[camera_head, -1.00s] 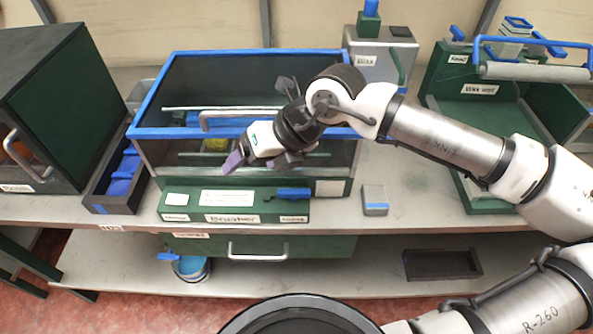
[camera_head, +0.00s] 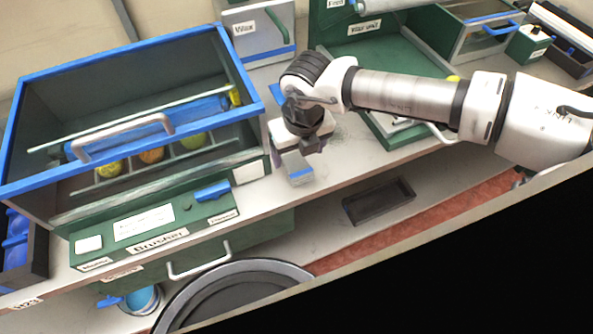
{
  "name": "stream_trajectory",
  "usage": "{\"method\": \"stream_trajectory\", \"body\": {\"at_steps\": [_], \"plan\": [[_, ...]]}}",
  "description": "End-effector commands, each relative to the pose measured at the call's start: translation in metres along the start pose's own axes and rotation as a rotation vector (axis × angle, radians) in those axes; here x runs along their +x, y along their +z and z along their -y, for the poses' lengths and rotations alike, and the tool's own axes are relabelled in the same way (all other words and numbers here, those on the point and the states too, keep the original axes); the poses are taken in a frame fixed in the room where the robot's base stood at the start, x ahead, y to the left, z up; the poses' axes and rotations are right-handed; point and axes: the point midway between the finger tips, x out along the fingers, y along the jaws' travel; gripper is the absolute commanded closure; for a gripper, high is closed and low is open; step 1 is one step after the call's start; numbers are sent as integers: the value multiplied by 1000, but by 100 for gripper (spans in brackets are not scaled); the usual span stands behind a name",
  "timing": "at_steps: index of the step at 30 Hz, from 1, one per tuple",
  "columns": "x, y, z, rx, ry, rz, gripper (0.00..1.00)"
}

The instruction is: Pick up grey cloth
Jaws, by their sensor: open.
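A small grey block-shaped piece with a blue band (camera_head: 299,169) lies on the bench top, right of the brusher box. It may be the folded grey cloth; I cannot tell its material. My gripper (camera_head: 304,148) is directly over it, pointing down. The jaws are open, and the fingers hide its back part. Whether the fingertips touch it is not clear.
The blue-rimmed brusher box (camera_head: 133,162) stands left of my gripper with several fruits inside. A green wax unit tray (camera_head: 395,60) is behind my arm. A dark shallow tray (camera_head: 379,202) lies on the lower shelf. A blue-lidded cup (camera_head: 141,300) is at lower left.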

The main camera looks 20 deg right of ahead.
Motion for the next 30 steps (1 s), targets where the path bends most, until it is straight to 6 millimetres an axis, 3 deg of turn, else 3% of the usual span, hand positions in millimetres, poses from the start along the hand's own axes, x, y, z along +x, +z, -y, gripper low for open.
{"method": "stream_trajectory", "body": {"at_steps": [5,13,23,30], "plan": [[12,1,0,0,2,1,24],[52,4,3,-2,3,0,24],[58,5,3,0,1,1,24],[58,5,3,-1,2,1,52]]}}
